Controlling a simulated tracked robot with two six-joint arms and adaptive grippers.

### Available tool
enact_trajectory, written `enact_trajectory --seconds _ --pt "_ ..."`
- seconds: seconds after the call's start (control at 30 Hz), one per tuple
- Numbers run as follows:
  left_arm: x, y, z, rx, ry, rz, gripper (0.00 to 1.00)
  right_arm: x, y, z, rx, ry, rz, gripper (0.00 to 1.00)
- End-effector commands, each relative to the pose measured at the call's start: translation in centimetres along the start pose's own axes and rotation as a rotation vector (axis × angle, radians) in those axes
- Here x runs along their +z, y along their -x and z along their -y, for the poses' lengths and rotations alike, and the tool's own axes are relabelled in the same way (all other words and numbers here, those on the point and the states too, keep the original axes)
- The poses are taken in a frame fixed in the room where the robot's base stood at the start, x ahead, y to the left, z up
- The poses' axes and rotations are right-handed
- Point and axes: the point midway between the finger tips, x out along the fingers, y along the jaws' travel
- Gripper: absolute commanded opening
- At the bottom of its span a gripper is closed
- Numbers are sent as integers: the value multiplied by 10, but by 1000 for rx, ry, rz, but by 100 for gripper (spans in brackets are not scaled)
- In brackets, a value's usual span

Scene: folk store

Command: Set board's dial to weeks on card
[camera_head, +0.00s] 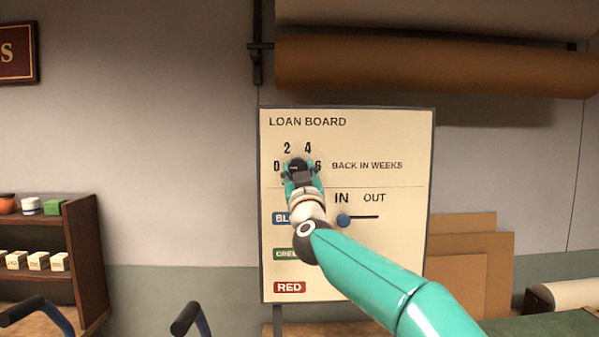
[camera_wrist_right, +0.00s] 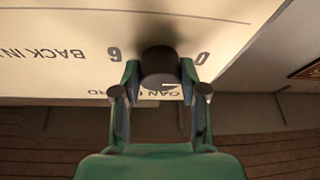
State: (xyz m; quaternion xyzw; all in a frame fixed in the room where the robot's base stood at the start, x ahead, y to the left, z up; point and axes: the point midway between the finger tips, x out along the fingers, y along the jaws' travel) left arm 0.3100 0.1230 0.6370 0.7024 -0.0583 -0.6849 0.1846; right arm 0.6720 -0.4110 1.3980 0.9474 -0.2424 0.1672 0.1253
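My right gripper (camera_head: 302,176) is at the dial. In the right wrist view the fingers of my right gripper (camera_wrist_right: 160,72) lie on both sides of the dial knob (camera_wrist_right: 158,66) and appear to touch it. A pale mark shows on the knob, but I cannot tell which number it points to. No card and no left gripper are in view.
Below the dial is an IN/OUT slider with a blue knob (camera_head: 344,221) at the IN end. A red label (camera_head: 289,287) is lower down, and my arm partly covers the labels above. A shelf (camera_head: 90,250) stands left; cardboard sheets (camera_head: 470,265) lean right. Paper rolls (camera_head: 430,65) hang above.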

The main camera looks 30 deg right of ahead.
Motion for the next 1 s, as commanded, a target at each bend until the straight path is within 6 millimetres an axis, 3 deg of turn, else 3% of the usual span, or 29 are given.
enact_trajectory --seconds 0.03,0.1,0.57,1.0 --pt "0 0 0 0 0 0 0 0 0 0 -1 0 0 19" --pt "0 0 0 0 0 0 0 0 0 0 -1 0 0 8" --pt "0 5 -2 0 0 0 0 -1 0 3 34 -87 -1 8" --pt "0 24 -8 0 0 0 0 -1 -1 5 171 -419 -5 8"
